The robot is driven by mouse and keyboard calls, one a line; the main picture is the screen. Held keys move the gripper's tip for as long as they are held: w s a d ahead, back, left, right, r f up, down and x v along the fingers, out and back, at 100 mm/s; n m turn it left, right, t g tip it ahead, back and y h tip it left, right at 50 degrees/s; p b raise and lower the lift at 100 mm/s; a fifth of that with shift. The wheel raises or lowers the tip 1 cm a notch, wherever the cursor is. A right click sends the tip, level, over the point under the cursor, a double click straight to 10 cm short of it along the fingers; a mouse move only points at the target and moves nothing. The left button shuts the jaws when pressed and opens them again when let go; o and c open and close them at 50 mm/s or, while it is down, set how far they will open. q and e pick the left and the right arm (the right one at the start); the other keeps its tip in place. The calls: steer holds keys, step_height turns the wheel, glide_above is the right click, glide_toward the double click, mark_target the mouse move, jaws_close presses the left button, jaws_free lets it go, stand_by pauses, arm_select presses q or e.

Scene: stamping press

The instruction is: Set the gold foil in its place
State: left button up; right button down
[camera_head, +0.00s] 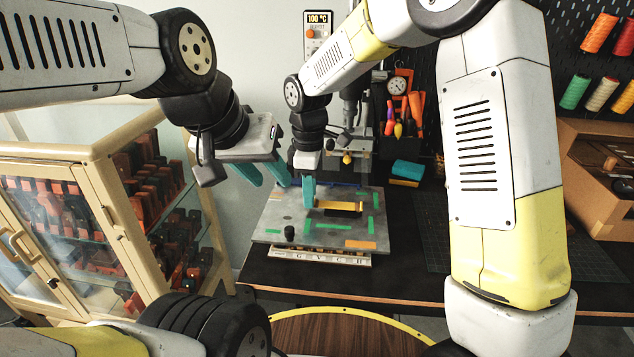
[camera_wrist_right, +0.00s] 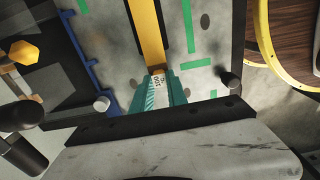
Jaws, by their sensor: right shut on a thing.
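The gold foil (camera_head: 338,205) is a long yellow strip with a dark band along it. It lies across the grey plate (camera_head: 278,213) with green marks; I cannot tell whether it touches the plate or is just above it. My right gripper (camera_head: 308,192) is shut on the foil's left end. In the right wrist view, the foil (camera_wrist_right: 150,30) runs away from the teal fingers of the right gripper (camera_wrist_right: 164,88), with a small printed white label between them. My left gripper (camera_head: 264,174) is open and empty, left of the plate and above it.
A black knob (camera_head: 289,233) and an orange strip (camera_head: 360,245) are at the plate's front. The press head (camera_head: 350,145) stands behind. A teal-and-yellow block (camera_head: 406,172) lies at the back right. A glass cabinet (camera_head: 60,225) is at left.

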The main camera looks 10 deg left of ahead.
steer(key=shift+f, duration=0.3)
steer(key=shift+f, duration=0.3)
steer(key=c, duration=1.2)
jaws_free()
steer(key=shift+c, duration=0.2)
